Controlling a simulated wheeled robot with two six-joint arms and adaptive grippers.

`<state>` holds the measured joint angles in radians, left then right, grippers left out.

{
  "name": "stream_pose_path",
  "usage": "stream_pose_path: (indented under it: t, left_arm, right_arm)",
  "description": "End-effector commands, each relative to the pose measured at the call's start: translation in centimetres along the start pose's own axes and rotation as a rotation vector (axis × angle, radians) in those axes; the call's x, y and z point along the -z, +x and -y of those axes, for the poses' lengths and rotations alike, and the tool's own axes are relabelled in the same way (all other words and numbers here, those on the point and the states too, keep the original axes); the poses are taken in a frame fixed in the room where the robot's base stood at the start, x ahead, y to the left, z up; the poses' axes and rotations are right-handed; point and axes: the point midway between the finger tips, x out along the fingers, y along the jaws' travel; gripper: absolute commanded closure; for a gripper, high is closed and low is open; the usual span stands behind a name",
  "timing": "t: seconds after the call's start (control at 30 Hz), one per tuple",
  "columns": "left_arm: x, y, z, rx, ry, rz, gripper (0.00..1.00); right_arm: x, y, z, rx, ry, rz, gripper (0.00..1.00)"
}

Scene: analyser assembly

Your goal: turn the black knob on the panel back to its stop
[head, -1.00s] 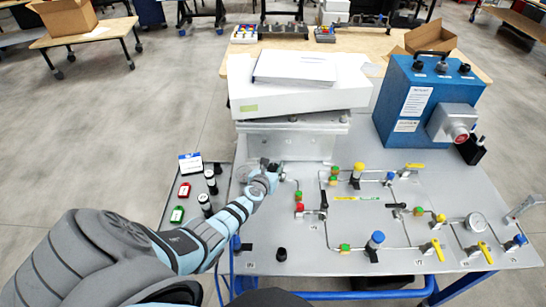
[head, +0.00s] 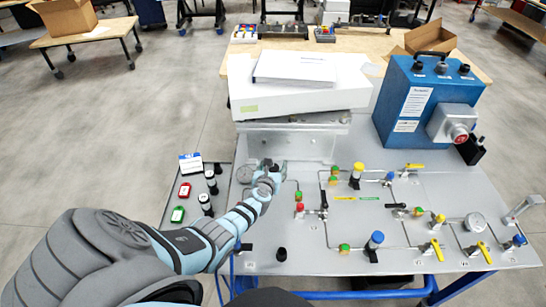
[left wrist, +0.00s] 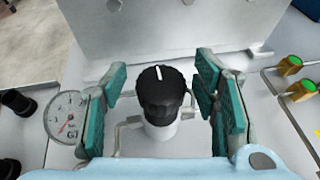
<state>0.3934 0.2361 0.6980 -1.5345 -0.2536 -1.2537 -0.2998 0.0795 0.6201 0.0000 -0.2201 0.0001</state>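The black knob (left wrist: 160,92) stands on a pale round base on the grey panel (left wrist: 65,150). A white pointer line shows on its top, near the far side. My left gripper (left wrist: 162,70) is open, with one teal-padded finger on each side of the knob. Gaps show between both pads and the knob, so it is not gripped. In the head view my left gripper (head: 273,168) is at the panel's back left and largely hides the knob. My right gripper is in neither view.
A round gauge (left wrist: 65,115) sits just left of the fingers. A metal bracket (head: 310,142) rises behind the knob, with a white box (head: 295,98) above. A blue box (head: 425,105) stands back right.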

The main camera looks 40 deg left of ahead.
Motion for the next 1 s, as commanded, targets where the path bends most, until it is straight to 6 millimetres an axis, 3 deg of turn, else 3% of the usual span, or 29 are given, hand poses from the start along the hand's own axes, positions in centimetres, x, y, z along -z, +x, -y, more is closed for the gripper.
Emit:
stream_pose_path:
  t: [0.4,0.73,0.87,1.0]
  left_arm:
    - [0.1,-1.2,0.0,0.001,-0.003,0.001,0.46]
    - [3.8,-10.0,-0.1,0.001,0.0,-0.004,0.46]
    - [4.5,-11.8,-0.1,0.0,0.0,-0.003,0.46]
    - [4.6,-12.4,-0.1,0.0,0.0,-0.001,0.46]
  right_arm:
    - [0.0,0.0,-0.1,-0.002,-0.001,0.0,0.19]
    - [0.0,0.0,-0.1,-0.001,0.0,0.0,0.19]
    - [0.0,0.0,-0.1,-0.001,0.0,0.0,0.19]
    - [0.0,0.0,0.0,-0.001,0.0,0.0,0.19]
